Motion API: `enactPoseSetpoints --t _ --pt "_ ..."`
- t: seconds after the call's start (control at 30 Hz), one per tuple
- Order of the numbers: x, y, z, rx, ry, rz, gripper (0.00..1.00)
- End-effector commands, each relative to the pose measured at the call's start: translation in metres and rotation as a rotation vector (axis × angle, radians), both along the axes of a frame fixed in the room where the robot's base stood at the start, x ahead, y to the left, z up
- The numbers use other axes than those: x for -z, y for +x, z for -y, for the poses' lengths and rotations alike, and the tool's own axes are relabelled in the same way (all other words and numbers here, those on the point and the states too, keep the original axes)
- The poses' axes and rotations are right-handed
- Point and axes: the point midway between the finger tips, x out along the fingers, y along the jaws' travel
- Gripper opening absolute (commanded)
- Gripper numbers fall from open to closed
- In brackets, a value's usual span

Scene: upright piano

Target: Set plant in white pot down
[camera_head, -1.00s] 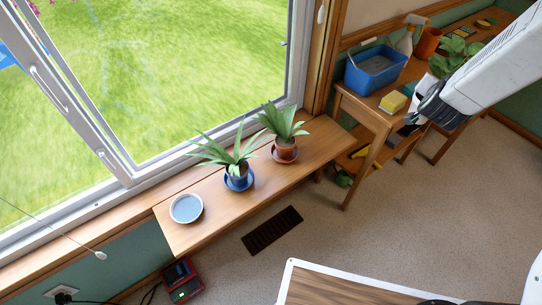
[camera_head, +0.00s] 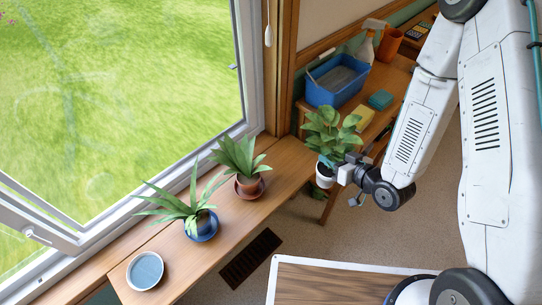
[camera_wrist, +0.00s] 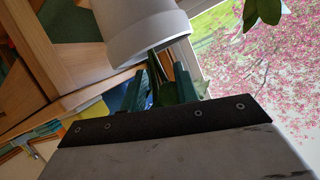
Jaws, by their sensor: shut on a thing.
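The plant in the white pot (camera_head: 327,172) has broad green leaves and is upright, held in the air near the right end of the window bench. My gripper (camera_head: 348,171) is shut on the white pot from its right side. What lies directly under the pot is hard to tell in the head view.
The wooden window bench (camera_head: 225,232) bears a blue-potted plant (camera_head: 201,226), a terracotta-potted plant (camera_head: 249,186) and a pale blue dish (camera_head: 145,270). Its right end looks bare. A side table behind holds a blue tub (camera_head: 338,82), a yellow sponge (camera_head: 359,117) and a spray bottle (camera_head: 366,42).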

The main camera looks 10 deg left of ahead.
Motion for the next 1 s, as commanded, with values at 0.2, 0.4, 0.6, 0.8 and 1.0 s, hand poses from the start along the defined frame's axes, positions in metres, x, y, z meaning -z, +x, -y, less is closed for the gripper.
enactPoseSetpoints --t 0.2,0.4,0.6,0.8,1.0 --pt "0.003 0.034 -0.039 -0.012 0.000 0.006 0.00" --pt "0.008 0.074 -0.075 -0.008 0.001 0.006 0.00" --pt "0.012 0.101 -0.098 -0.005 0.000 0.004 0.00" --pt "0.013 0.112 -0.106 -0.002 0.001 0.003 0.00" --pt "0.040 0.114 -0.107 0.000 -0.002 -0.002 0.00"
